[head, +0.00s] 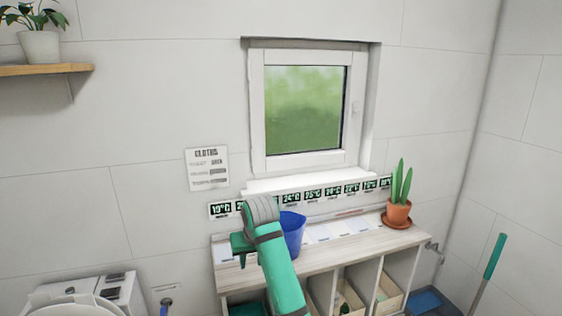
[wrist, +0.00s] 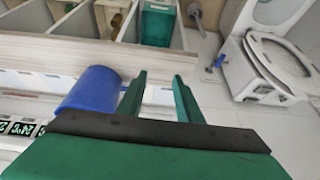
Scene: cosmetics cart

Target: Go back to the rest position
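My gripper (wrist: 160,78) shows in the wrist view with its two green fingers apart and nothing between them. In the head view my green arm reaches up from the bottom, and the gripper (head: 242,246) is above the left end of the wooden cart top (head: 335,253). A blue cup (head: 294,232) stands on the cart top just right of the gripper, partly hidden by my arm. The cup (wrist: 92,88) also shows in the wrist view, left of the fingers and apart from them.
A potted cactus (head: 398,212) stands at the cart's right end. Number cards (head: 313,194) line the wall behind, below the window (head: 305,107). A toilet (head: 85,296) is at lower left. Open compartments with bins (head: 388,297) lie below the top.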

